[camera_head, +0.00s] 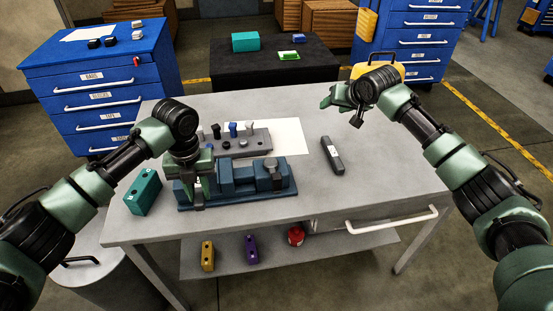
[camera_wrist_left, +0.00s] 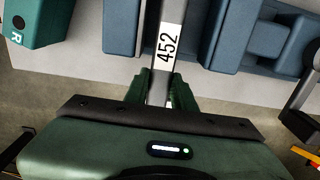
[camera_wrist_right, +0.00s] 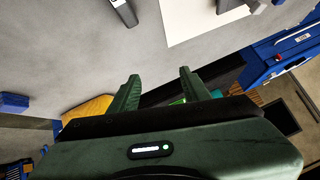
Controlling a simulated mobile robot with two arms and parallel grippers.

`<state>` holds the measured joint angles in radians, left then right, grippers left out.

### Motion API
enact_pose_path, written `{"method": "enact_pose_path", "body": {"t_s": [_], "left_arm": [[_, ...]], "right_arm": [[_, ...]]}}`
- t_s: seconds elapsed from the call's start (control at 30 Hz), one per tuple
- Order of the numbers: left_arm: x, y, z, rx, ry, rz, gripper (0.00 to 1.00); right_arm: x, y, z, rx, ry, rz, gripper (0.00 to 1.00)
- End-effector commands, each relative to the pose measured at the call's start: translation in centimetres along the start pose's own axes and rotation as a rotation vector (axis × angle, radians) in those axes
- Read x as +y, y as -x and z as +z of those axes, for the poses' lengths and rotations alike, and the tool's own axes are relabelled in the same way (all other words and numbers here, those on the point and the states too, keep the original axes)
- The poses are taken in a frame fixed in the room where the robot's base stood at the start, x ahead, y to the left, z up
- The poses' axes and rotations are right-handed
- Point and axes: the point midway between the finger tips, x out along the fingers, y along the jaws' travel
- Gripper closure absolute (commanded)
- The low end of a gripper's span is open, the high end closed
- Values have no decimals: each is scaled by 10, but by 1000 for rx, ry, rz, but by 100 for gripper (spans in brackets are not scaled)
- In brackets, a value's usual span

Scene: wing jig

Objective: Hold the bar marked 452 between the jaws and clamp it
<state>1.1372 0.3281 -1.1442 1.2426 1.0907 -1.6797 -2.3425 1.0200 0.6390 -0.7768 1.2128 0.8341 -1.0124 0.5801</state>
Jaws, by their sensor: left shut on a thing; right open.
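The bar marked 452 (camera_wrist_left: 157,92) is pale grey with a white label, seen in the left wrist view. My left gripper (camera_head: 198,200) is shut on its near end. The bar reaches between two blue blocks of the vise (camera_wrist_left: 227,40); whether both touch it I cannot tell. In the head view the blue vise (camera_head: 240,176) stands on the table, its left end partly hidden by my left gripper. A dark screw or handle part (camera_head: 272,168) is at its right end. My right gripper (camera_head: 335,97) is open and empty above the table's far right, away from the vise.
A teal block (camera_head: 144,192) stands left of the vise. Behind it is a grey rack (camera_head: 243,143) with several pegs, on a white sheet (camera_head: 293,136). A dark labelled bar (camera_head: 332,155) lies to the right. The table's right side (camera_head: 390,170) is clear.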

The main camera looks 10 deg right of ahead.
Motion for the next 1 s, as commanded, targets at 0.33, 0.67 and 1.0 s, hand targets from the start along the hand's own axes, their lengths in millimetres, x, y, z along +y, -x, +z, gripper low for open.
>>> {"method": "enact_pose_path", "body": {"t_s": [0.33,0.67,1.0], "left_arm": [[0,1,1,-3,0,-1,100],[0,1,1,-3,0,-1,100],[0,1,1,-3,0,-1,100]], "right_arm": [[-143,48,121,-499,530,-93,53],[-180,109,184,-794,922,-120,53],[-169,84,217,-822,951,-120,53]]}}
